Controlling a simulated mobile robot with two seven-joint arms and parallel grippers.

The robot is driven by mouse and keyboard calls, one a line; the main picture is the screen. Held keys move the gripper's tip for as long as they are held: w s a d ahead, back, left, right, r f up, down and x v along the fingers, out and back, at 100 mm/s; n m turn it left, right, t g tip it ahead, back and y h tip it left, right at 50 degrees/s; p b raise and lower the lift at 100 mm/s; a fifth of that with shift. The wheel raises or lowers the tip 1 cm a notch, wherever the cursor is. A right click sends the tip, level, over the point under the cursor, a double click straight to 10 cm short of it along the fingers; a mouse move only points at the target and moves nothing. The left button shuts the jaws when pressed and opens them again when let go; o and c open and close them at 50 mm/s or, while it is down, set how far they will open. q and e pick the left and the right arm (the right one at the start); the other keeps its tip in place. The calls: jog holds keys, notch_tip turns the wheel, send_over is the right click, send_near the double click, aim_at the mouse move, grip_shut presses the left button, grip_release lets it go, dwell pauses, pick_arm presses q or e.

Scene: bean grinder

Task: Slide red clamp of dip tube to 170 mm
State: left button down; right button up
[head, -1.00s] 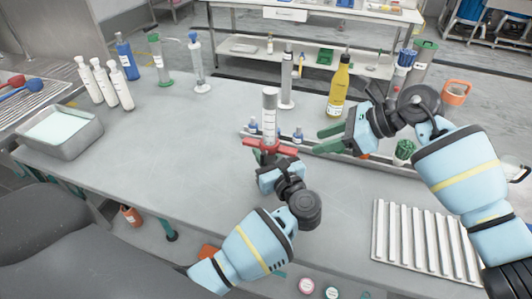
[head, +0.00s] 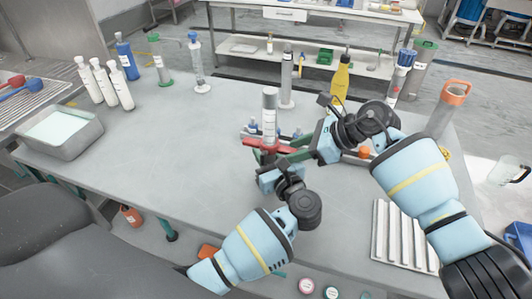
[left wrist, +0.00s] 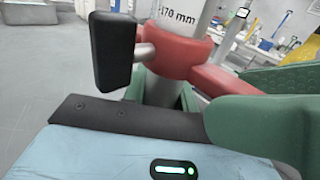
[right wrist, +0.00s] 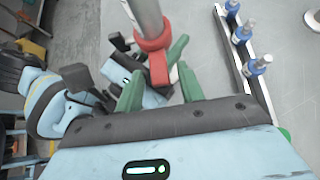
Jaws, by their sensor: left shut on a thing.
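The grey dip tube (head: 269,108) stands upright at the table's middle. Its red clamp (head: 262,145) sits around it, with a black knob (left wrist: 114,50) in the left wrist view. A "170 mm" mark shows just above the clamp (left wrist: 178,52) there. My left gripper (head: 268,160) is shut on the tube (left wrist: 160,92) just below the clamp. My right gripper (head: 287,150) is beside the clamp at its right. In the right wrist view its green fingers (right wrist: 160,82) are spread, with the clamp's red arm between them; I cannot tell whether they touch it.
A rail with small blue-topped fittings (right wrist: 241,36) runs just behind the tube. A yellow bottle (head: 341,78) and an orange-topped cylinder (head: 449,108) stand at the right. A ribbed white tray (head: 400,235) lies front right. A metal basin (head: 62,135) is at left. The table's left middle is clear.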

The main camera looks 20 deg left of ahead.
grip_shut()
jog(key=shift+r, duration=0.1)
jog(key=shift+r, duration=0.15)
jog(key=shift+r, duration=0.3)
dwell(0.5)
jog(key=shift+o, duration=1.2)
grip_release()
jog(key=shift+v, duration=2.45)
